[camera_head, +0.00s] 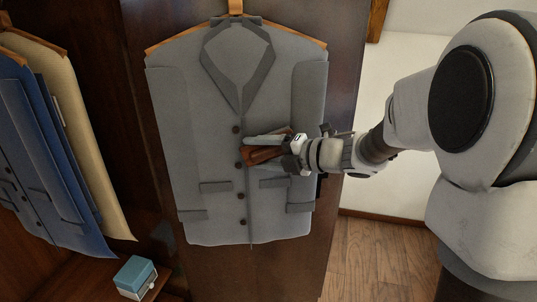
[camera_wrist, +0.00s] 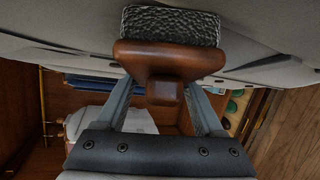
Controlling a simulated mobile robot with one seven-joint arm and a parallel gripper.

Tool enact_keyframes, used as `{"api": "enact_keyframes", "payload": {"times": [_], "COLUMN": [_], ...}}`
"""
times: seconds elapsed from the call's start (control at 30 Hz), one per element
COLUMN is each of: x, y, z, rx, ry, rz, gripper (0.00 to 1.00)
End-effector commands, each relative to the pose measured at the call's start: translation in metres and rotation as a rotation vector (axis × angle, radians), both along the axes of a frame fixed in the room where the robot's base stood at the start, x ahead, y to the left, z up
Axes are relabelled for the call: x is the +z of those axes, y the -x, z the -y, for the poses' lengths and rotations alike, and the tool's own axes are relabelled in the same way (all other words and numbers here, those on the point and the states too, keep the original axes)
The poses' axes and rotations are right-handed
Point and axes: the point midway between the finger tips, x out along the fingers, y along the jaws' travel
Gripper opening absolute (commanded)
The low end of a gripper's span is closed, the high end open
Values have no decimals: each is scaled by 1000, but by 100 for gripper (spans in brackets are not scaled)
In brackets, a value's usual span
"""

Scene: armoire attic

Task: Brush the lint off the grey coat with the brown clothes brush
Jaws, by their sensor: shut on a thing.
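The grey coat (camera_head: 205,120) hangs on a wooden hanger against the dark wood panel in the head view. It fills the top of the wrist view (camera_wrist: 60,38). My gripper (camera_head: 285,147) is in front of the coat's middle, right of the buttons, and is shut on the brown clothes brush (camera_head: 262,155). In the wrist view the brush (camera_wrist: 170,60) is between my two fingers, its dark bristles pointing up at the coat. I cannot tell whether the bristles touch the cloth. No lint can be made out on the coat.
A blue jacket (camera_head: 45,160) and a cream garment (camera_head: 85,120) hang inside the armoire at left. A small teal box (camera_head: 135,274) sits on a low shelf. A white wall (camera_head: 395,75) and wooden floor (camera_head: 375,250) lie right of the panel.

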Motion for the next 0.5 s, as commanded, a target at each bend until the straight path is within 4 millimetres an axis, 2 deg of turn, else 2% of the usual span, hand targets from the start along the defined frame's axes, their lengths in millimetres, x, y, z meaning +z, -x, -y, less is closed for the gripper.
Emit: {"api": "enact_keyframes", "payload": {"times": [0.1,0.5], "x": [-1,-1], "y": [1,2], "z": [-11,-31], "rx": [3,2], "ry": [0,0], "rz": [1,1], "gripper": [25,25]}}
